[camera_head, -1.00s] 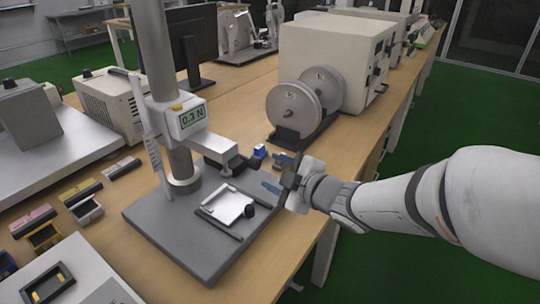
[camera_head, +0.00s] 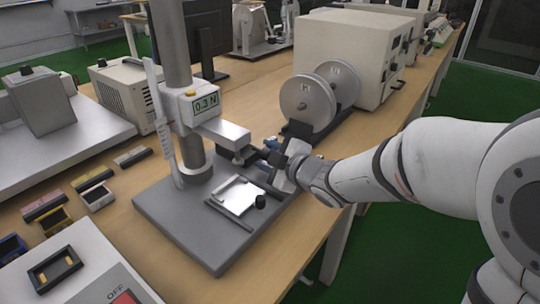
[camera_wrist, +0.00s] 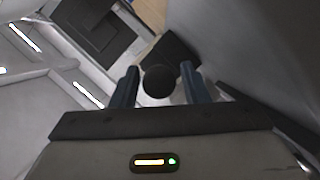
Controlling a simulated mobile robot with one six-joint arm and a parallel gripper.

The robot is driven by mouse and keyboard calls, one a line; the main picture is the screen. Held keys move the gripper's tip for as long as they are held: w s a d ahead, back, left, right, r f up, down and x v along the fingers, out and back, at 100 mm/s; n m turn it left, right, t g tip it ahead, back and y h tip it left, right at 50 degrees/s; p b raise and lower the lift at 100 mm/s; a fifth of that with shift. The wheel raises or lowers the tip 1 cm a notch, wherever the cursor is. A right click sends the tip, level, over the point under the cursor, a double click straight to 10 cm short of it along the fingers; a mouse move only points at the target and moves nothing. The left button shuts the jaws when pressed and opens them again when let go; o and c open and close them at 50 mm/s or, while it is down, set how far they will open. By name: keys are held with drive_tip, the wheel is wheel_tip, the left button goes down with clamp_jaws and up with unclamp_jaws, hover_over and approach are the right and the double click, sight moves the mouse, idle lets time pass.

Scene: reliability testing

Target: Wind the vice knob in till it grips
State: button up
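The test stand (camera_head: 200,235) has a grey base, a column and a gauge head reading 0.3 N (camera_head: 205,104). A small dark vice (camera_head: 237,152) hangs at the end of the gauge head's arm, over the base. In the wrist view, a round black knob (camera_wrist: 158,81) sits between the two blue-grey fingers of my gripper (camera_wrist: 158,85), with the dark vice body (camera_wrist: 172,52) behind it. A narrow gap shows on each side of the knob, so my gripper is open around it. In the head view, my gripper (camera_head: 270,160) is right of the vice and hides the knob.
A white plate (camera_head: 237,195) lies on the base, with a second black knob (camera_head: 260,201) beside it. Two grey discs (camera_head: 310,103) on a stand are behind my gripper. Small clamps (camera_head: 98,195) lie left. A box with a red switch (camera_head: 75,275) is at front left.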

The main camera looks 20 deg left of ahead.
drive_tip(key=c, duration=0.7)
drive_tip(key=shift+r+m+p, duration=0.2)
drive_tip(key=shift+m+p, duration=0.1)
drive_tip(key=shift+p, duration=0.7)
drive_tip(key=m+p, duration=0.1)
drive_tip(key=p, duration=0.1)
drive_tip(key=shift+r+g+p, duration=0.1)
drive_tip(key=shift+g+p, duration=0.2)
drive_tip(key=shift+p, duration=0.1)
drive_tip(key=shift+m+g+p, duration=0.3)
drive_tip(key=shift+m+p, duration=0.1)
drive_tip(key=shift+p, duration=0.55)
drive_tip(key=shift+f, duration=0.4)
drive_tip(key=o, duration=0.9)
drive_tip(key=shift+r, duration=0.1)
drive_tip(key=shift+o, duration=0.2)
drive_tip(key=shift+d, duration=0.1)
